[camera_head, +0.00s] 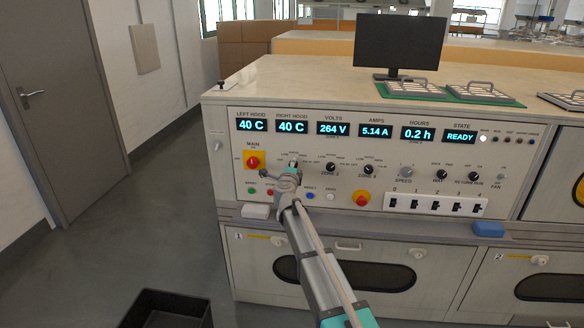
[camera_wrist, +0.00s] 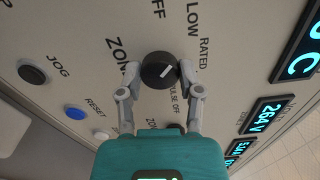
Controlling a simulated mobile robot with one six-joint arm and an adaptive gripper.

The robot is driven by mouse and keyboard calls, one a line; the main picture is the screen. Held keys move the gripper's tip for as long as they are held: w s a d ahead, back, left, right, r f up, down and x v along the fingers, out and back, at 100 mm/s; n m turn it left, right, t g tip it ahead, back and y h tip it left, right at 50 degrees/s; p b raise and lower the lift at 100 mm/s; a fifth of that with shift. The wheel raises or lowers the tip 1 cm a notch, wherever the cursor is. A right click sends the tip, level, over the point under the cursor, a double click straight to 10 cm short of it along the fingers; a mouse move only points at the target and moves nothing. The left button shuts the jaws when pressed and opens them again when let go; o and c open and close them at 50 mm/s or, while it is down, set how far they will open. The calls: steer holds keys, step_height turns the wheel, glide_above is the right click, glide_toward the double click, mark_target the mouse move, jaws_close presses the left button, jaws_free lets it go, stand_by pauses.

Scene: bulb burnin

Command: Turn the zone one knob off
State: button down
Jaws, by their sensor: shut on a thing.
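The zone one knob is a round black knob (camera_wrist: 156,71) with a white pointer line, seen close in the wrist view. My gripper (camera_wrist: 160,80) is shut on it, one finger on each side. The pointer slants up and right in that view, toward the LOW and RATED labels; I cannot tell which one it marks. An OFF label shows above the knob, and PULSE OFF below right. In the head view my gripper (camera_head: 291,172) is at the panel, right of the red main switch (camera_head: 252,161), and mostly hides the knob.
The zone two (camera_head: 330,168) and zone three (camera_head: 368,169) knobs are close on the right. Buttons, including a blue one (camera_wrist: 75,112), lie below the knob. Lit displays (camera_head: 333,129) run above. A dark open bin (camera_head: 168,312) stands on the floor.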

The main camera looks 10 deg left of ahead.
steer(key=n, duration=0.6)
steer(key=shift+n, duration=0.3)
stand_by(0.4)
steer(key=shift+c, duration=1.3)
jaws_free()
steer(key=shift+s, duration=0.1)
steer(key=s, duration=1.2)
steer(key=shift+a, duration=0.2)
